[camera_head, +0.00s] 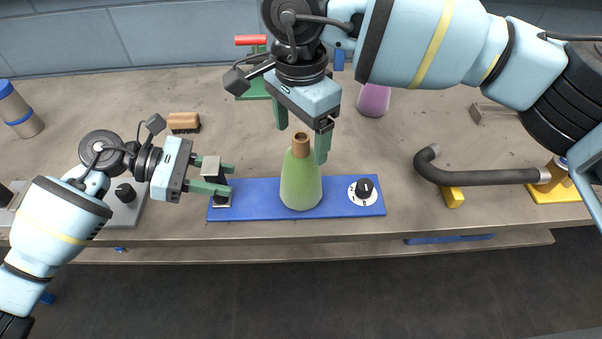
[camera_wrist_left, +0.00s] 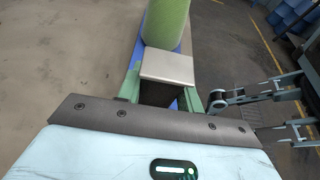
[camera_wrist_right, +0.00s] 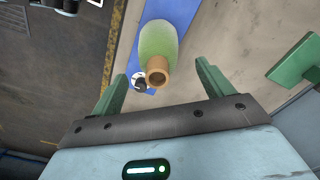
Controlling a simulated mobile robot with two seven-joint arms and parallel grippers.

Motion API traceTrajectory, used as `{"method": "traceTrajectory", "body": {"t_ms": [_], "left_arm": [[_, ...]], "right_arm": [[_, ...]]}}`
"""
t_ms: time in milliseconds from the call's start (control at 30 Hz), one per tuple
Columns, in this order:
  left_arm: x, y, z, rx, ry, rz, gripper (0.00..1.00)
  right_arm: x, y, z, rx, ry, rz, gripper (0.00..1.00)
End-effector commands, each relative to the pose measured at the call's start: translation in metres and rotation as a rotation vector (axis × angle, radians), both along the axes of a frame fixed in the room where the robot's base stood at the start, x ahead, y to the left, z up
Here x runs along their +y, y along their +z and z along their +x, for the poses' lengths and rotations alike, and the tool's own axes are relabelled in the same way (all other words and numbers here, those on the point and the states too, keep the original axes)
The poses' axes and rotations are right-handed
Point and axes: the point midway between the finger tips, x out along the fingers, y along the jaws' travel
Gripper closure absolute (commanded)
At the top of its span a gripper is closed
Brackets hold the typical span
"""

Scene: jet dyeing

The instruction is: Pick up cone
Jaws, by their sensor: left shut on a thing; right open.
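A green cone (camera_head: 300,182) with a brown tube tip stands upright on a blue base plate (camera_head: 240,190). My right gripper (camera_head: 301,143) is open above the cone. In the right wrist view the cone (camera_wrist_right: 157,45) lies ahead, between the lines of the open fingers, with nothing held. My left gripper (camera_head: 229,180) is shut on a grey-topped block (camera_head: 211,167) at the left end of the plate. The block (camera_wrist_left: 166,66) shows between the fingers in the left wrist view, with the cone (camera_wrist_left: 166,22) just beyond it.
A black knob on a white dial (camera_head: 363,190) sits at the plate's right end. A purple cone (camera_head: 373,99) stands behind on the bench (camera_head: 410,120). A brush (camera_head: 184,122) lies at the back left. A dark bent pipe (camera_head: 480,175) lies to the right.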

Motion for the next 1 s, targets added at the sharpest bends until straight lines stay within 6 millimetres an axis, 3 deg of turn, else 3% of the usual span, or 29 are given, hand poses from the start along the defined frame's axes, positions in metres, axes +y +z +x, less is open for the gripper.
{"method": "traceTrajectory", "body": {"t_ms": [233, 533, 800, 1000], "left_arm": [[0.0, 0.001, 0.0, -0.001, 0.0, -0.001, 0.87], [0.0, 0.001, 0.0, -0.001, 0.0, -0.001, 0.87], [0.0, 0.001, 0.0, -0.001, 0.0, -0.001, 0.87], [0.0, 0.001, 0.0, -0.001, 0.0, -0.001, 0.87]], "right_arm": [[-0.001, -0.008, -0.001, 0.001, 0.001, -0.002, 0.21], [-0.002, -0.048, -0.002, 0.002, -0.001, -0.001, 0.21], [-0.002, -0.052, -0.002, 0.0, -0.001, 0.0, 0.21], [-0.002, -0.051, -0.002, 0.0, -0.001, 0.0, 0.47]]}}
